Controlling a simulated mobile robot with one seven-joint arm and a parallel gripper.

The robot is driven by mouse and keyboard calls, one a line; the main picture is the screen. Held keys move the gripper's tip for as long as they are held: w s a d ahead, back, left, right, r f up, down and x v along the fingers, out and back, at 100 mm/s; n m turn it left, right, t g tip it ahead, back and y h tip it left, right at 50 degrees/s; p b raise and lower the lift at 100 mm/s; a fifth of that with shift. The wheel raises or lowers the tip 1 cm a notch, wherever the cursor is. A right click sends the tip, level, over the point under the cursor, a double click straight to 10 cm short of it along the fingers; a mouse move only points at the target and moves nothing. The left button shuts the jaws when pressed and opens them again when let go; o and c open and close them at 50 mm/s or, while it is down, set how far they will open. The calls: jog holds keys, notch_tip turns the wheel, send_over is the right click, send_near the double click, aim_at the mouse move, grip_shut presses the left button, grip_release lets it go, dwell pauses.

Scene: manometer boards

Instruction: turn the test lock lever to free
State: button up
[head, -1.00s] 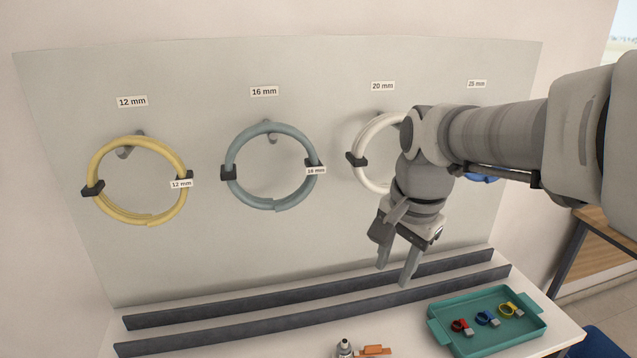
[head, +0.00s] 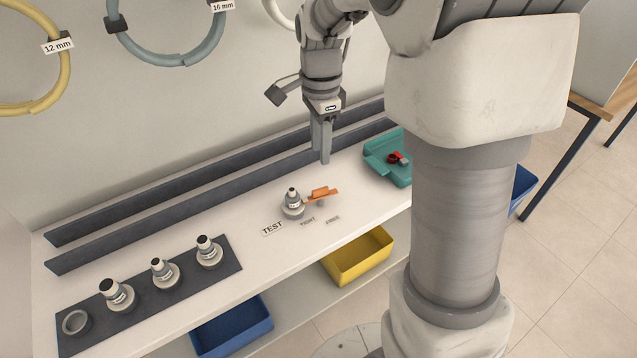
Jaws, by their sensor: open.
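The test lock lever (head: 322,193) is an orange piece on the bench, reaching right from a grey and white fitting (head: 293,206). Labels TEST (head: 272,228), TIGHT (head: 307,221) and FREE (head: 332,219) lie in front of it. The lever's grip end lies above and between the TIGHT and FREE labels. My gripper (head: 321,160) points down, open and empty, above and behind the lever, apart from it. Its fingers overlap each other in this view, so the gap between them is hard to see.
Two dark rails (head: 190,204) run along the bench behind the lever. A teal tray (head: 377,169) with a red item stands to the right, partly hidden by my column. A dark strip (head: 150,300) with several fittings lies left. Yellow (head: 358,257) and blue (head: 232,328) bins sit below.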

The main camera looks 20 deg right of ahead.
aim_at(320, 189)
notch_tip(320, 189, down, 11)
jog(key=b, duration=0.2)
jog(key=shift+f+b, duration=0.2)
jog(key=shift+b, duration=0.1)
grip_shut()
